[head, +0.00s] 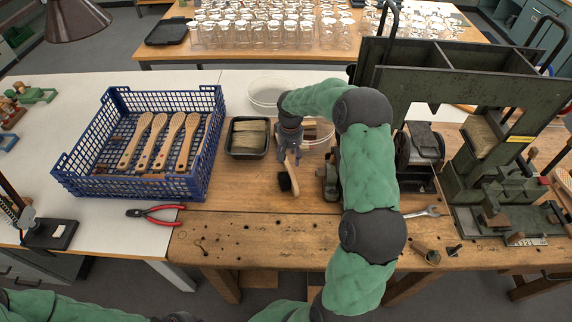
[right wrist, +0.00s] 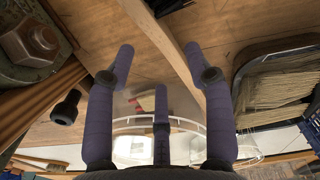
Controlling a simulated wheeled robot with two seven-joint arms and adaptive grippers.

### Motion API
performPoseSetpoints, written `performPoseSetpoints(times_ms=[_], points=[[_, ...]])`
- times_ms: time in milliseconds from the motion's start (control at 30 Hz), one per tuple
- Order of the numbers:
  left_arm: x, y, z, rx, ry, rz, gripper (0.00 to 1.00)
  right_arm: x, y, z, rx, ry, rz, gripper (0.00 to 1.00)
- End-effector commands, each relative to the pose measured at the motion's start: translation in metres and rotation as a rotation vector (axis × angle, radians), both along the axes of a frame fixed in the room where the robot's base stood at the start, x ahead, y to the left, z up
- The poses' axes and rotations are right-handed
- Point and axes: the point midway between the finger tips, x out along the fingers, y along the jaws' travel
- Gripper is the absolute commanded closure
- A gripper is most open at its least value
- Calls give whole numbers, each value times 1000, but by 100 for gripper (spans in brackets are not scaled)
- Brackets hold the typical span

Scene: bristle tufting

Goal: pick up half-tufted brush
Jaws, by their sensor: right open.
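The half-tufted brush (head: 292,172) lies on the wooden bench, with a pale wooden handle and a dark bristle patch at its near end. Its handle (right wrist: 172,42) runs diagonally between the fingertips in the right wrist view, passing close to the right-hand finger; the dark bristles show at the top edge. My right gripper (head: 290,152) is above the handle, pointing down; it also shows in the right wrist view (right wrist: 160,75), fingers apart and open. It hides the handle's far end in the head view. My left gripper is out of view; only green arm parts show at the bottom left.
A black tray of bristle fibre (head: 249,138) stands left of the brush, beside a blue crate (head: 205,165) holding several wooden brushes. A clear bowl (head: 318,140) is just behind the gripper. A vise-like metal tool (head: 331,180) stands close on the right. Red pliers (head: 155,213) lie front left.

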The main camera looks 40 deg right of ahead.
Motion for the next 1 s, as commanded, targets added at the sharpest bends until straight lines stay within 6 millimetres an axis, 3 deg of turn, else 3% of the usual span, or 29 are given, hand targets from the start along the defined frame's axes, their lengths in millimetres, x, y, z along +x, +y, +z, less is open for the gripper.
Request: performPoseSetpoints(times_ms=[367,633,800,833,1000], points=[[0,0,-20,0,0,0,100,4,2,-47,2,1,-1,47],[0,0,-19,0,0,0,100,4,1,-49,1,0,0,47],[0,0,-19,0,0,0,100,4,1,-49,1,0,0,95],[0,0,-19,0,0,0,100,4,1,-49,1,0,0,100],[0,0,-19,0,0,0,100,4,1,-49,1,0,0,100]])
